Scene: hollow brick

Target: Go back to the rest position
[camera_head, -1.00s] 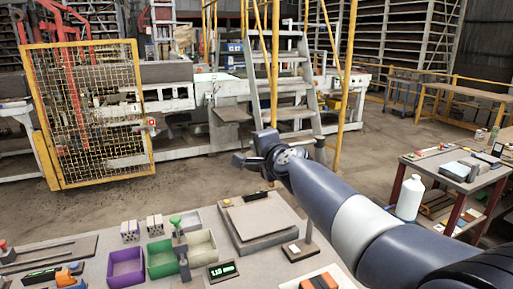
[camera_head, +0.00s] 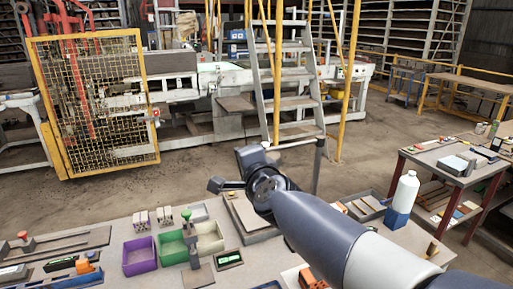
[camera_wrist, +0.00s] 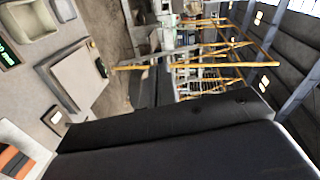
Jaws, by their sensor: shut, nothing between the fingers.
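My gripper (camera_head: 232,182) is at the end of my arm in the head view, raised above the back edge of the workbench (camera_head: 112,215). It is shut and empty, apart from everything on the bench. Its fingers are small and partly hidden by the wrist. In the wrist view a large dark part of my own arm end fills the lower half. The scale-like flat plate (camera_head: 248,213) lies behind my arm on the bench and also shows in the wrist view (camera_wrist: 80,78).
Purple (camera_head: 139,256), green (camera_head: 171,248) and pale (camera_head: 209,238) bins stand left of my arm. A white and blue bottle (camera_head: 403,200) and a side table (camera_head: 458,160) are on the right. A yellow mesh guard (camera_head: 95,105) and steps (camera_head: 290,80) stand beyond open floor.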

